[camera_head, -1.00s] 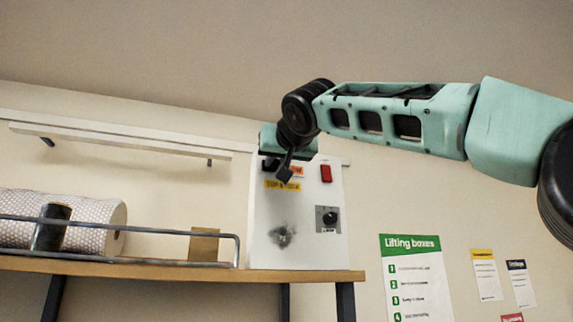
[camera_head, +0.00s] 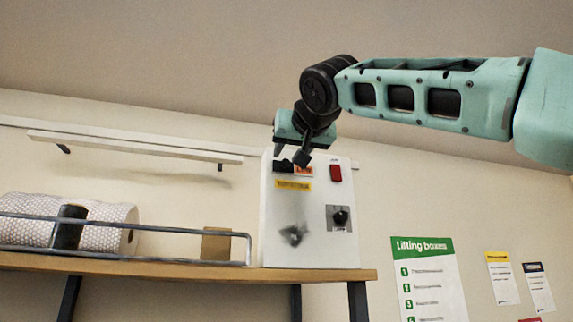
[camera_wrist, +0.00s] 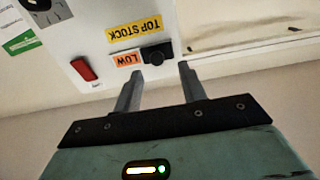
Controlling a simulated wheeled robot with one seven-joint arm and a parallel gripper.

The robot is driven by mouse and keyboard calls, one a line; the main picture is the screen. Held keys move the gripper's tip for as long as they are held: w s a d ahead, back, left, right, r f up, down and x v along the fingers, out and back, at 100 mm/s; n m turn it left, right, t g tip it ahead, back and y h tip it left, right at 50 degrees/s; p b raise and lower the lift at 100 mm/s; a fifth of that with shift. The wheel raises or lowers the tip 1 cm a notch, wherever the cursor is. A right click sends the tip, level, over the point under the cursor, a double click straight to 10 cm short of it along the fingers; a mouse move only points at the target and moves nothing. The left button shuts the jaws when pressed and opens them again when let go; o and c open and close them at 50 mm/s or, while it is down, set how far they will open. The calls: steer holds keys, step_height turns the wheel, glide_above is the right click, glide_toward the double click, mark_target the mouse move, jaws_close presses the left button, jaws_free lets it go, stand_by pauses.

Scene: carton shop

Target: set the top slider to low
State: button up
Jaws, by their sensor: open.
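The white control box (camera_head: 312,235) stands on a wooden shelf. The black top slider (camera_wrist: 157,53) sits beside an orange LOW label (camera_wrist: 126,59), with a yellow TOP STOCK label (camera_wrist: 134,28) next to them. In the head view the slider (camera_head: 283,166) is a dark patch left of the orange label (camera_head: 304,170), partly hidden by my gripper. My gripper (camera_head: 290,155) is at the upper front of the box. In the wrist view my gripper (camera_wrist: 158,76) is open and empty, its fingertips just short of the slider, which lies between their lines. I cannot tell whether they touch it.
A red switch (camera_head: 336,173) and a black knob (camera_head: 341,217) are on the same face. A patterned roll (camera_head: 80,221) and a brown block (camera_head: 216,244) sit behind a rail on the shelf (camera_head: 180,268). Posters hang at right.

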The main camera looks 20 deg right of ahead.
steer(key=s+b, duration=0.3)
steer(key=s, duration=0.9)
steer(key=shift+s, duration=0.4)
